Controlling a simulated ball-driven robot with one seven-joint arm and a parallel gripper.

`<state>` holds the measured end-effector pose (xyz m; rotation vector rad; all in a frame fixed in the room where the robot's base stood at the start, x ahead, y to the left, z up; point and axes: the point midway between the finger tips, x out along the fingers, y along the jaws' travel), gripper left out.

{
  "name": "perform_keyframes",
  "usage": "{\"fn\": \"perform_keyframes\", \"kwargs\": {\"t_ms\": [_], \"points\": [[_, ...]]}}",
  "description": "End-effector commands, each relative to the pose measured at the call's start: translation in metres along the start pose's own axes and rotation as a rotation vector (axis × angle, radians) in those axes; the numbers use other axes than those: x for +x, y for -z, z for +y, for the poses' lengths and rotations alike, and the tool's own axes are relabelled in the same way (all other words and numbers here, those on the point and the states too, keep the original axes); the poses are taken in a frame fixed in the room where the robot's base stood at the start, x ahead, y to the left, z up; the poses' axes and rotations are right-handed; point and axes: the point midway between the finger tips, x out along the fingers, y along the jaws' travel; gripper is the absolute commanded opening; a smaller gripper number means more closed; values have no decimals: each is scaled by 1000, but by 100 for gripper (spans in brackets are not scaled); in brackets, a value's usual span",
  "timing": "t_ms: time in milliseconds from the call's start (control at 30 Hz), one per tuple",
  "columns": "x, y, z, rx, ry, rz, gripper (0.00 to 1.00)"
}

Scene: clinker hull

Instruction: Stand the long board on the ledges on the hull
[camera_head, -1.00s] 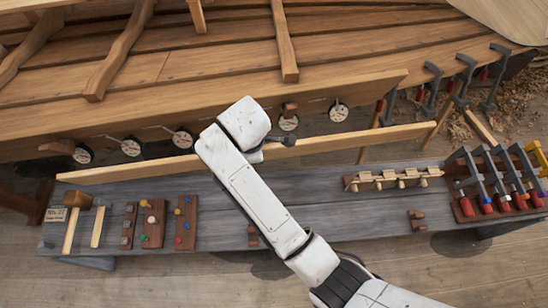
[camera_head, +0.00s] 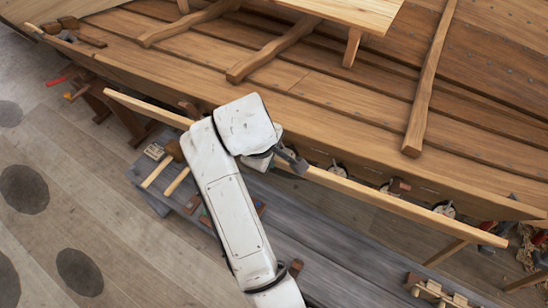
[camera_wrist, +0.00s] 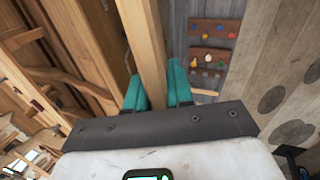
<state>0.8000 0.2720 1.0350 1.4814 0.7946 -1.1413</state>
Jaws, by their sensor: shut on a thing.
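The long board (camera_head: 420,212) is a narrow light-wood plank, held on edge and roughly parallel to the hull (camera_head: 330,100). My gripper (camera_head: 290,160) is shut on it near its middle; my arm hides part of it in the head view. In the wrist view the board (camera_wrist: 150,45) runs between the teal fingers of my gripper (camera_wrist: 158,82). The board is in front of the hull's lower plank; whether it touches cannot be told. A small brown block (camera_head: 398,185) on the hull's side, perhaps a ledge, shows just above the board. Another (camera_head: 187,108) shows near its left part.
A grey bench (camera_head: 330,250) stands below the board, with a mallet (camera_head: 160,165) and small racks at its left end. Round white gauges (camera_head: 445,208) sit along the hull's lower side. Floor at left is open, with dark round patches (camera_head: 24,189).

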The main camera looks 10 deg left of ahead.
Motion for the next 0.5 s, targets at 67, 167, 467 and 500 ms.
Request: {"fn": "perform_keyframes", "kwargs": {"t_ms": [67, 167, 467, 500], "points": [[-2, 0, 8, 4, -3, 3, 0], [-2, 0, 18, 5, -3, 3, 0], [0, 0, 46, 5, -4, 3, 0], [1, 0, 49, 5, -4, 4, 0]]}}
